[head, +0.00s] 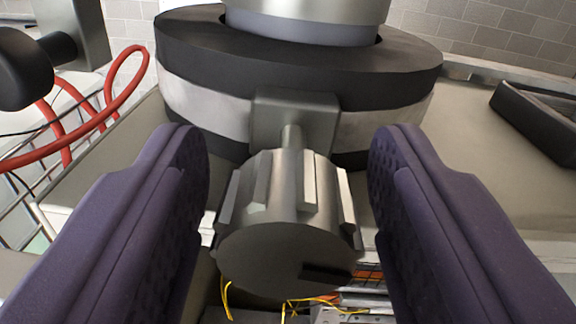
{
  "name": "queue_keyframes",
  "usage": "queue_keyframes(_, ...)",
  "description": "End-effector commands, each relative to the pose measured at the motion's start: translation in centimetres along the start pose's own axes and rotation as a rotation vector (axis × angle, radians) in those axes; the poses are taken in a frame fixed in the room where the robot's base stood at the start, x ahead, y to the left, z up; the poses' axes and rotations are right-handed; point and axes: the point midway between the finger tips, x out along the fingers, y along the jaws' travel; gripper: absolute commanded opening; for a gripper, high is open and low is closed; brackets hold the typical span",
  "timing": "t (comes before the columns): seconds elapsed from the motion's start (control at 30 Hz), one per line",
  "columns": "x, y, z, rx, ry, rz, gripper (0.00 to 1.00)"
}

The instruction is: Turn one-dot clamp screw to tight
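A grey ribbed clamp screw knob (290,225) stands in the middle of the head view, with a dark slot mark on its front face. No dots can be made out on it. Its short shaft runs into a metal block (293,112) on a black and silver clamp ring (215,98) around a vertical pipe (305,15). My gripper (288,170) is open, with one purple pad on each side of the knob. A gap shows between each pad and the knob, so neither seems to touch it.
A dark knob (25,68) on a metal block and looping red cables (125,85) are at the upper left. A dark tray-like part (535,118) lies on the pale surface at right. Yellow wires (290,302) show below the knob. A brick wall is behind.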

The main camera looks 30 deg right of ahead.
Motion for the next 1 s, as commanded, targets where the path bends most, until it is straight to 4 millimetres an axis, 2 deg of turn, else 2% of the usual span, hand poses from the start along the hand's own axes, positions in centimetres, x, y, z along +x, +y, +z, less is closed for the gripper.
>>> queue_keyframes(0.03, -0.01, -0.01, 0.0, 0.0, 0.0, 0.0, 0.42)
queue_keyframes(0.2, -0.02, -0.02, 0.0, 0.0, 0.0, 0.0, 0.03)
queue_keyframes(0.33, -0.02, -0.02, 0.03, 0.03, 0.001, 0.0, 0.02)
queue_keyframes(0.6, -0.03, 0.03, 0.02, 0.265, 0.011, 0.001, 0.02)
queue_keyframes(0.87, -0.04, 0.06, 0.0, 0.274, 0.012, 0.001, 0.02)
queue_keyframes(0.9, -0.04, 0.06, 0.0, 0.274, 0.012, 0.001, 0.4)
queue_keyframes(1.0, -0.04, 0.06, 0.0, 0.273, 0.012, 0.001, 0.58)
